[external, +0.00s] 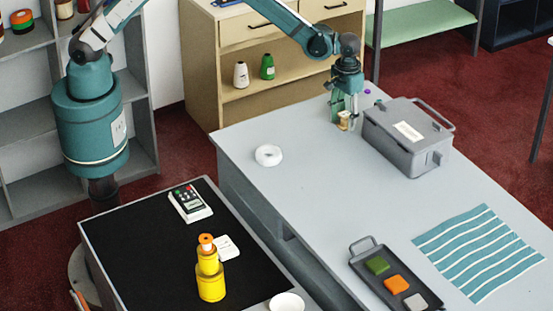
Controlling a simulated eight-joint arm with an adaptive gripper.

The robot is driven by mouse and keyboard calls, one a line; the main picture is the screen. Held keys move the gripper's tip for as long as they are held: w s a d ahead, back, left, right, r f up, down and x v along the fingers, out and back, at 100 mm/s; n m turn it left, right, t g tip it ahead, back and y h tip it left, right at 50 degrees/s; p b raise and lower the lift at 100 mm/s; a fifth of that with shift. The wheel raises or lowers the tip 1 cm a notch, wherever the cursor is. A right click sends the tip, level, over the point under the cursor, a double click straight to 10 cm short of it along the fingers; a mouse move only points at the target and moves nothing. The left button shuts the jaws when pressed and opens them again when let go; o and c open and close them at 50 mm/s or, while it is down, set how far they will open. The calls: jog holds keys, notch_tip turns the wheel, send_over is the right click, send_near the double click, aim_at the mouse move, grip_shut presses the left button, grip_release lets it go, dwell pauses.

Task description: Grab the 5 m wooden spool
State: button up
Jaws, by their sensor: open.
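A small tan, wooden-looking spool (343,121) stands on the far part of the grey counter, left of the grey case. My gripper (345,108) is open and points down right at this spool. Its fingers hide part of the spool, and I cannot tell whether they touch it. Any length mark on the spool is too small to read.
The grey case (395,145) stands close right of my gripper. A small purple item (367,91) is just behind. A white ring (268,155) lies left on the counter. A tray (372,285) with swatches and a striped cloth (478,252) lie nearer. The counter's middle is clear.

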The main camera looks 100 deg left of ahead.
aim_at(345, 114)
jog(key=c, duration=1)
jog(key=shift+r+b, duration=0.45)
jog(key=shift+r, duration=4.55)
